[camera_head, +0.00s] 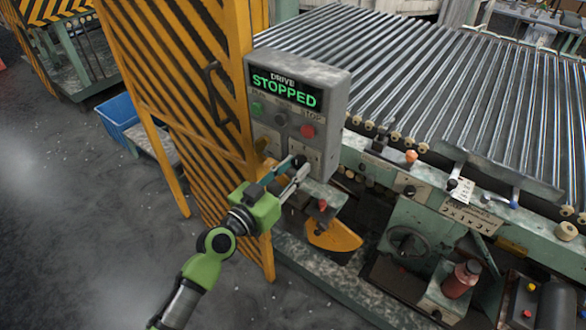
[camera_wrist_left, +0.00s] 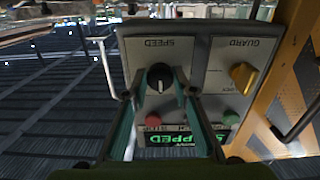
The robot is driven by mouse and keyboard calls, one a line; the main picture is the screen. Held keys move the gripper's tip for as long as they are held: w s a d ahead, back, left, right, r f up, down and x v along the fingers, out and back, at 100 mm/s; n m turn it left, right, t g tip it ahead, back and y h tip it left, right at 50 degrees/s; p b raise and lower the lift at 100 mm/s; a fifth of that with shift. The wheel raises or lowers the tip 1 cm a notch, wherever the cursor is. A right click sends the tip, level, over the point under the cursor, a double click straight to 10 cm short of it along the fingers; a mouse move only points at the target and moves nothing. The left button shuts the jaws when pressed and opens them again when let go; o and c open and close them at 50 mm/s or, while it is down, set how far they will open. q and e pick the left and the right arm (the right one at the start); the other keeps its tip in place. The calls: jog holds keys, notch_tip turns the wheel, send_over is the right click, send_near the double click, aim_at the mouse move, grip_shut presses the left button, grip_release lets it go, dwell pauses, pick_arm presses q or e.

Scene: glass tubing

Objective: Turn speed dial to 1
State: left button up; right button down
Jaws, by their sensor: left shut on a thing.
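The grey control box (camera_head: 335,95) stands beside the striped post, its green display (camera_head: 284,87) reading DRIVE STOPPED. In the left wrist view the box shows upside down, with the black speed dial (camera_wrist_left: 160,75) under the SPEED label. A small pale mark shows on the dial, on the side toward the display; the scale numbers are not legible. My left gripper (camera_head: 297,166) is at the lower part of the box, shut on the speed dial. Its fingers (camera_wrist_left: 158,88) lie on either side of the dial. My right gripper is not in view.
A yellow guard knob (camera_wrist_left: 243,75) is beside the speed dial. A green button (camera_head: 257,109) and a red button (camera_head: 307,131) are above it on the box. The striped yellow door (camera_head: 185,80) with a dark handle is close to the left. Metal rollers (camera_head: 430,80) lie to the right.

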pick_arm(q)
jog(key=n, duration=0.5)
jog(key=shift+n, duration=0.3)
jog(key=n, duration=0.5)
jog(key=shift+r, duration=0.1)
jog(key=shift+n, duration=0.3)
jog(key=o, duration=1.1)
jog(key=v, duration=1.2)
jog(key=shift+d, duration=0.1)
